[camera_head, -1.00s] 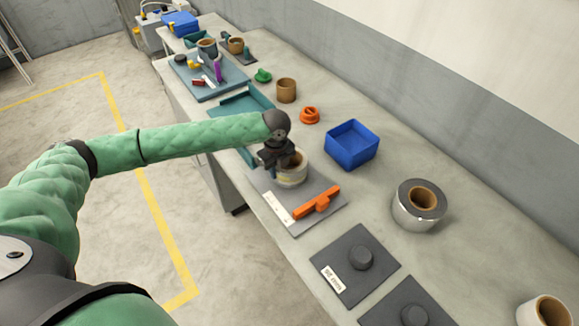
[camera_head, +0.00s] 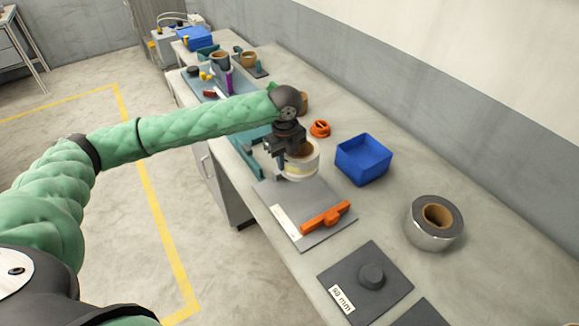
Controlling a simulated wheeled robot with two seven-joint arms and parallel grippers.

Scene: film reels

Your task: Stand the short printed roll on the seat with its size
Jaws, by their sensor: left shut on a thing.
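My left gripper (camera_head: 288,160) is shut on a short pale roll (camera_head: 303,168) with a brown core. The roll is upright at the far end of a grey plate (camera_head: 322,236); I cannot tell whether it touches the plate. The gripper and forearm hide part of the roll. The grey plate has a white label strip and an orange bar (camera_head: 327,216). A dark square seat (camera_head: 385,303) with a round raised hub (camera_head: 371,275) and a label reading 50 mm (camera_head: 342,299) lies nearer. My right gripper is not in view.
A silver roll (camera_head: 434,224) stands on the bench to the right. Another dark plate (camera_head: 421,314) is cut off at the bottom edge. Bench between is clear.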

